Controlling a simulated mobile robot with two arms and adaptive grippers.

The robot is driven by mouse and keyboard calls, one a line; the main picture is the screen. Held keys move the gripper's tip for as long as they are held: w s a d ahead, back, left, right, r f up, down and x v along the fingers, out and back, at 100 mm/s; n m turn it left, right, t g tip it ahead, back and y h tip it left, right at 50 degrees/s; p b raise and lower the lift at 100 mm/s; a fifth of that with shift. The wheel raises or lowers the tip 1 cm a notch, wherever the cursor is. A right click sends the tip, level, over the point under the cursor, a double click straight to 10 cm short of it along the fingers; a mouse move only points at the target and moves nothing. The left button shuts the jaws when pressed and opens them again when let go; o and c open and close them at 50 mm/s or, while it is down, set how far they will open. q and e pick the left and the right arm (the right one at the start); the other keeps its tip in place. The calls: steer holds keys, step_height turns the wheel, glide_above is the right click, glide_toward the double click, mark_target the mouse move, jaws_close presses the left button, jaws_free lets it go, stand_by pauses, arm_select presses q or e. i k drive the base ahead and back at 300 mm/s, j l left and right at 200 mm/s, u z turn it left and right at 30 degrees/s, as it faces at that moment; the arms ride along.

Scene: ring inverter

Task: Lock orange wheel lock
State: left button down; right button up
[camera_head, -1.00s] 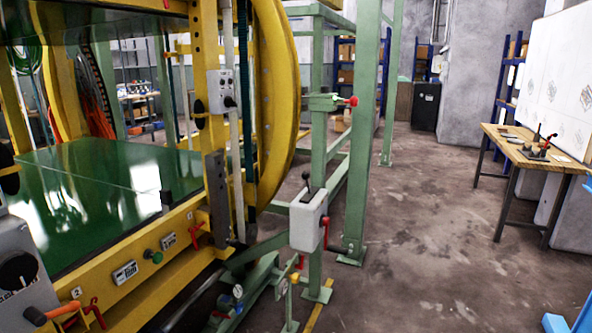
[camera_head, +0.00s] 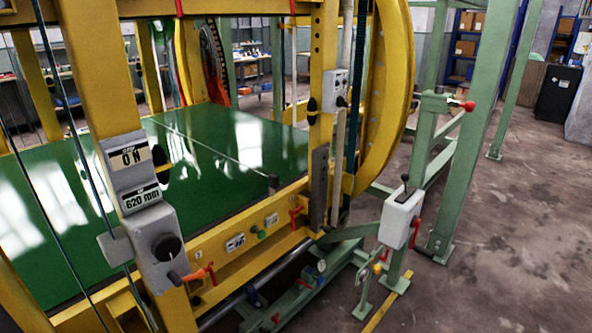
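Another red lever (camera_head: 295,217) is further along the yellow beam. Neither of my grippers is in view.
The yellow ring inverter (camera_head: 385,110) with its green platform (camera_head: 235,140) fills the left and middle. A white lever box (camera_head: 400,218) stands on a green post at its right. Bare concrete floor (camera_head: 500,260) is free at the right.

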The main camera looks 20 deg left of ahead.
mark_target(175, 279)
steer(key=u, duration=1.35)
